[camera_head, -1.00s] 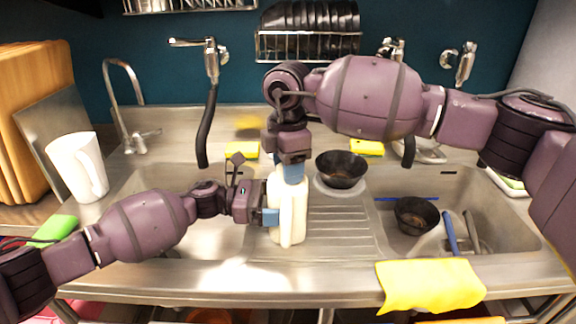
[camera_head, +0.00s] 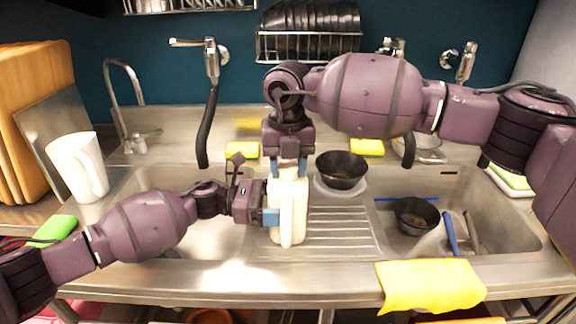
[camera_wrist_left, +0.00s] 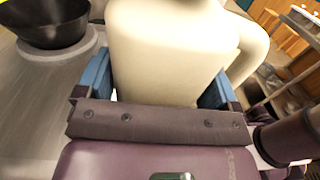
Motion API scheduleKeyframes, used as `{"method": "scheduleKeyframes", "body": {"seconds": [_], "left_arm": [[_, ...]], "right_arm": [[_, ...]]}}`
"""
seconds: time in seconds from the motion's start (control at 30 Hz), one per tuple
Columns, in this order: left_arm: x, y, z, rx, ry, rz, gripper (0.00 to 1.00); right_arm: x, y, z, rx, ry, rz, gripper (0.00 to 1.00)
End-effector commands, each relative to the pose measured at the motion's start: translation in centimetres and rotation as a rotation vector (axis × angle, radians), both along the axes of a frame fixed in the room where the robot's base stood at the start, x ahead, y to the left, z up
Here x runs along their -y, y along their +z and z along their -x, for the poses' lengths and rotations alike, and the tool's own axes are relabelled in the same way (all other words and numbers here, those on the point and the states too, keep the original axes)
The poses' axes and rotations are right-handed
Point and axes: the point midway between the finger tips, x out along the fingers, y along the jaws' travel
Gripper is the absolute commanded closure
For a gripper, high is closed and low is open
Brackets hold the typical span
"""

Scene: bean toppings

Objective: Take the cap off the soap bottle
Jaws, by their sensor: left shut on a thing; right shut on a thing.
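The soap bottle (camera_head: 288,215) is cream-white with a handle and stands upright at the left edge of the ridged drainboard. In the left wrist view the bottle (camera_wrist_left: 165,50) fills the space between the blue fingers. My left gripper (camera_head: 271,217) is shut on the bottle's body from the left. My right gripper (camera_head: 289,168) points down from above, its blue fingers on the left and right of the bottle's top, shut on the cap (camera_head: 289,172). The cap is small and mostly hidden, and I cannot tell whether it is loose from the neck.
A black bowl (camera_head: 341,168) stands on a pale round base behind the bottle to the right. Another black bowl (camera_head: 416,214) is in the right sink. A white pitcher (camera_head: 78,168) stands at the left. A yellow cloth (camera_head: 430,285) hangs over the front edge.

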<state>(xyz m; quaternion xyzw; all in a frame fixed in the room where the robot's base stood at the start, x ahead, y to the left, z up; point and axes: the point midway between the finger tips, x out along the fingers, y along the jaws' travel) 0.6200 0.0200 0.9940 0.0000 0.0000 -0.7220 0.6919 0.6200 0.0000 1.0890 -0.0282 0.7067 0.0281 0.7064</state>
Motion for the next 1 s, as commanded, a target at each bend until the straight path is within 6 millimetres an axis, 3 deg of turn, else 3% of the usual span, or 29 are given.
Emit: {"method": "scheduleKeyframes", "body": {"seconds": [1.0], "left_arm": [[0.02, 0.0, -0.02, 0.0, 0.001, 0.0, 0.79]], "right_arm": [[-0.11, 0.12, 0.1, 0.001, 1.456, -0.002, 0.85]]}}
